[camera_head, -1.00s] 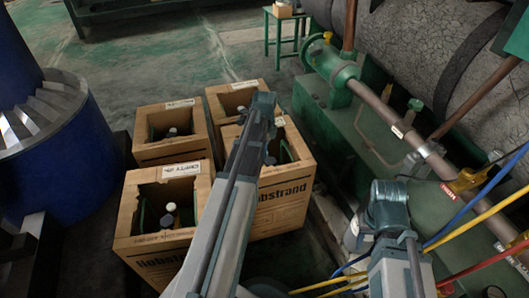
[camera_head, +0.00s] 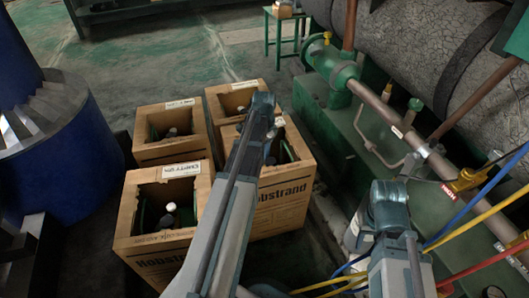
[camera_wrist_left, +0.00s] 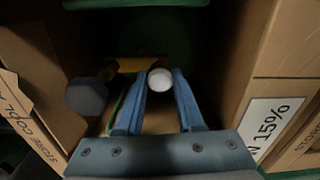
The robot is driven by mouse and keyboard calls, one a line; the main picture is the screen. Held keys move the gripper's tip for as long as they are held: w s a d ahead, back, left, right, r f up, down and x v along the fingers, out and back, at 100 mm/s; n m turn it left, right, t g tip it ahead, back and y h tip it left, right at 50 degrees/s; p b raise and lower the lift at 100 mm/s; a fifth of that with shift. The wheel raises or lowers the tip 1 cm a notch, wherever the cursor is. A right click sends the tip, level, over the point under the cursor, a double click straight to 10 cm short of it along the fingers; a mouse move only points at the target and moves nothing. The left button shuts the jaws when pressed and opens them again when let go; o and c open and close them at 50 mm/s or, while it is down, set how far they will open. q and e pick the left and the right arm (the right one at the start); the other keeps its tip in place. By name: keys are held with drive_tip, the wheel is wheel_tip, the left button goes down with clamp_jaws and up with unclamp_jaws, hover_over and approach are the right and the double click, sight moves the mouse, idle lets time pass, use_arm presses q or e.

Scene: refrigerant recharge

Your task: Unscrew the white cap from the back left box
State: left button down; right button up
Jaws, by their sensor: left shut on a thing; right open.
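The left wrist view shows a round white cap (camera_wrist_left: 160,81) between the two blue fingers of my left gripper (camera_wrist_left: 161,82), which are shut on it. A dark cap (camera_wrist_left: 86,96) is to its left inside the same cardboard box. The back left box (camera_head: 158,154) is open, with a dark bottle top inside. The front left box (camera_head: 143,240) holds a white-topped bottle (camera_head: 171,207) and a darker one. My right arm shows at right; its fingers are hidden.
A back right box (camera_head: 217,108) and a right box (camera_head: 287,207) stand close by. Green pipework (camera_head: 345,78) and a large grey tank are to the right. Blue, yellow and red hoses cross the lower right. A blue drum (camera_head: 60,165) stands at left.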

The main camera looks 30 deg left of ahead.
use_arm(q)
drive_tip(key=shift+r, duration=0.15)
drive_tip(key=shift+r+p, duration=2.4)
drive_tip(key=shift+p, duration=0.1)
